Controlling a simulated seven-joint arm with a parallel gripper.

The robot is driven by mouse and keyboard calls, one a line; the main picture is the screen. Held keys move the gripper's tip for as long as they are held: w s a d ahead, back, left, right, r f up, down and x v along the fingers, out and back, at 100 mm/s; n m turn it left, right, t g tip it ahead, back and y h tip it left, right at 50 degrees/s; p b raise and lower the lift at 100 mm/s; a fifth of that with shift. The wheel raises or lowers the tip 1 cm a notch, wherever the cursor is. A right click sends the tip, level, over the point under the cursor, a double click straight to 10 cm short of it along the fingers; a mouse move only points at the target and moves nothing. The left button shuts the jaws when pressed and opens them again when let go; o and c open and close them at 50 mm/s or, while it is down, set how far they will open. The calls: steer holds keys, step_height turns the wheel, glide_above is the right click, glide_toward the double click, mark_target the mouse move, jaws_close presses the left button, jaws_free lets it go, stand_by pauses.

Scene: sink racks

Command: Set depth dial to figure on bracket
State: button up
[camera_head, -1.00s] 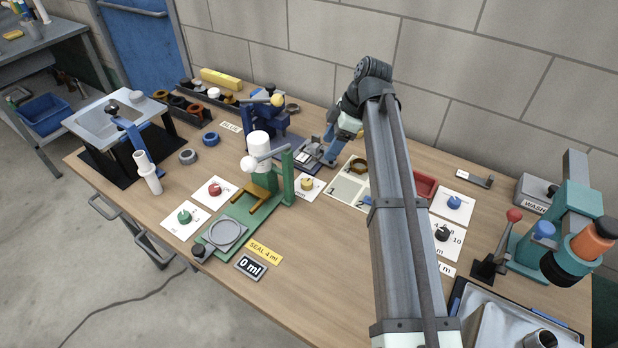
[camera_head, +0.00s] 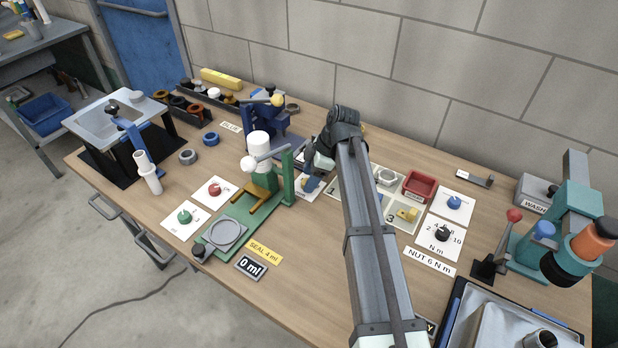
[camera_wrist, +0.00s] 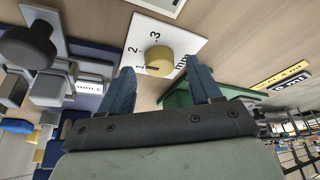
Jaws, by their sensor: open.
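The depth dial is a yellow round knob (camera_wrist: 158,61) on a white card (camera_wrist: 185,38) marked 1, 2, 3 and mm. A dark line on the knob appears to point towards the 1. My gripper (camera_wrist: 160,74) is open, its two blue fingers to either side of the knob and seemingly short of it; contact cannot be told. In the head view my gripper (camera_head: 313,182) hangs over the dial's card (camera_head: 304,195) and hides most of the dial. I cannot make out a bracket with a readable figure.
The green press (camera_head: 262,205) stands close left of my gripper. A blue press (camera_head: 262,120) stands behind. A numbered tray (camera_head: 408,226), a red bin (camera_head: 419,186) and other dial cards (camera_head: 442,240) lie to the right.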

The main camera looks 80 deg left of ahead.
steer(key=shift+s+f, duration=0.2)
steer(key=shift+f, duration=0.35)
steer(key=shift+c, duration=0.3)
steer(key=c, duration=1)
steer(key=shift+m, duration=0.4)
steer(key=shift+d+m+y, duration=0.15)
steer(key=shift+m+y, duration=0.35)
steer(key=shift+m, duration=0.5)
steer(key=m+t+y, duration=0.1)
steer(key=m, duration=0.2)
steer(key=shift+s+m, duration=0.1)
steer(key=shift+m, duration=0.2)
steer(key=m+t, duration=0.1)
steer(key=m, duration=0.1)
steer(key=m+t+y, duration=0.1)
steer(key=m, duration=0.2)
steer(key=shift+s+y, duration=0.1)
steer(key=shift+y, duration=0.2)
steer(key=shift+m, duration=0.4)
